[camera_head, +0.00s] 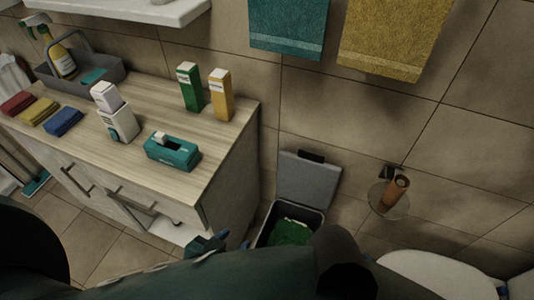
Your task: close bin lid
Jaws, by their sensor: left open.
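A grey bin (264,226) stands on the floor against the tiled wall, right of the cabinet. Its grey lid (308,182) is open, tilted up and back toward the wall, with a dark piece at its upper edge. Green contents show inside the bin. My left gripper (225,241) is low in the picture, left of the bin and in front of the cabinet's right end, apart from the lid. It is small, dark and partly hidden by my arm; it is open and nothing shows in it. My right gripper is not seen. The bin's lower front is hidden by my arm.
A glass wall shelf (380,207) holding a brown cylinder (395,190) is right of the lid. A white rounded fixture (440,272) is at lower right. Towels hang above.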

